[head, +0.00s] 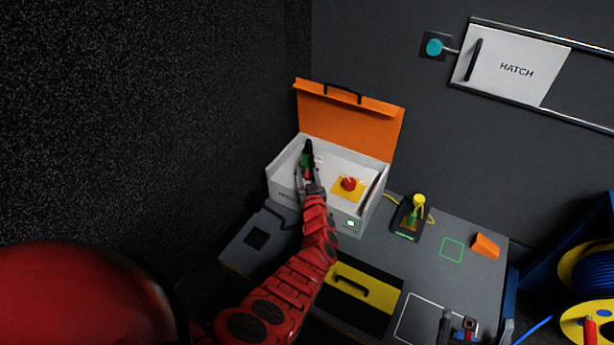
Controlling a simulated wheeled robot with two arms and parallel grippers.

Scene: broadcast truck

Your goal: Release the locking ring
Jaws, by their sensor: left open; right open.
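An open light-grey case (374,205) with a raised orange lid (345,115) stands at the back of the grey worktop. Inside it, a red knob (348,183) sits on a yellow plate (340,194). My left gripper (308,164) reaches into the left part of the case, left of the knob and apart from it. It is open, around or beside a small dark and green part (304,160); I cannot tell which, or whether it touches. A locking ring cannot be clearly made out; my gripper hides part of that area.
Right of the case are a black stand with a yellow-topped part (417,202), a green square outline (452,249) and an orange wedge (485,245). A yellow drawer front (350,283) has a black handle. A hatch (515,70) is on the wall.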

